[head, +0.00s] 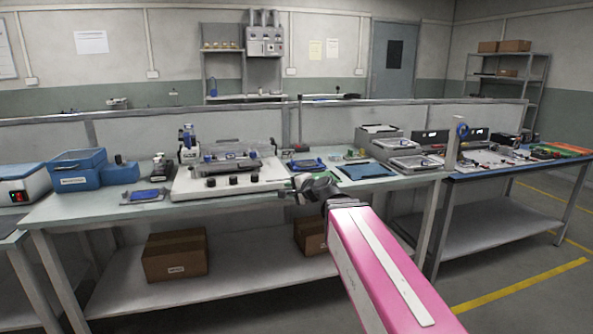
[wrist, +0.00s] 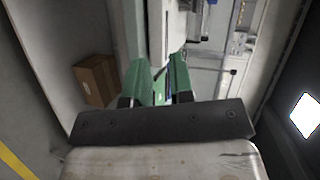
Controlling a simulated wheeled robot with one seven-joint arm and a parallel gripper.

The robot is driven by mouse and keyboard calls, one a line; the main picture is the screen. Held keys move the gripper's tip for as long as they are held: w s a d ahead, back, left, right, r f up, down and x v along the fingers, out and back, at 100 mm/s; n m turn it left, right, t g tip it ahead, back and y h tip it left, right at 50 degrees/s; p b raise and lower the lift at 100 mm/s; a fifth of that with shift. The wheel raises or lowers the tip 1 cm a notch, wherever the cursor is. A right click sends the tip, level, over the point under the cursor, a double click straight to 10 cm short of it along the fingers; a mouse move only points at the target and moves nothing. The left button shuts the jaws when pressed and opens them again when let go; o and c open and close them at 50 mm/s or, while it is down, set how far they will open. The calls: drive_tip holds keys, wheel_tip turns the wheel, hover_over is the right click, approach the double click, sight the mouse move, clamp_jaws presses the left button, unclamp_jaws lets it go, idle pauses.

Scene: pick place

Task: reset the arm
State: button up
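My gripper (wrist: 160,75) shows in the wrist view with its two green fingers apart, and nothing is clearly held between them. In the head view my gripper (head: 300,188) is at the front edge of the workbench (head: 100,205), seen small and from behind. My pink arm link reaches to it from the lower right. The fingertips are hard to make out in the head view.
On the workbench stand a white fixture (head: 200,184), a blue bin (head: 78,170) and a blue mat (head: 365,170). Cardboard boxes (head: 175,256) sit on its lower shelf. A second bench (head: 480,174) is at right. Open floor lies at lower right.

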drive_tip(key=s+d+f+n+g+h, duration=0.3)
drive_tip(key=d+f, duration=0.2)
drive_tip(key=f, duration=0.5)
drive_tip(key=s+d+f+n+g+h, duration=0.25)
drive_tip(key=d+f, duration=0.25)
drive_tip(key=f, duration=0.6)
drive_tip(key=s+d+f+n+g+h, duration=0.4)
drive_tip(key=s+d+f+g, duration=0.2)
drive_tip(key=s+d+f, duration=0.3)
wheel_tip(320, 180, down, 3)
drive_tip(key=shift+d, duration=0.85)
drive_tip(key=shift+c, duration=0.4)
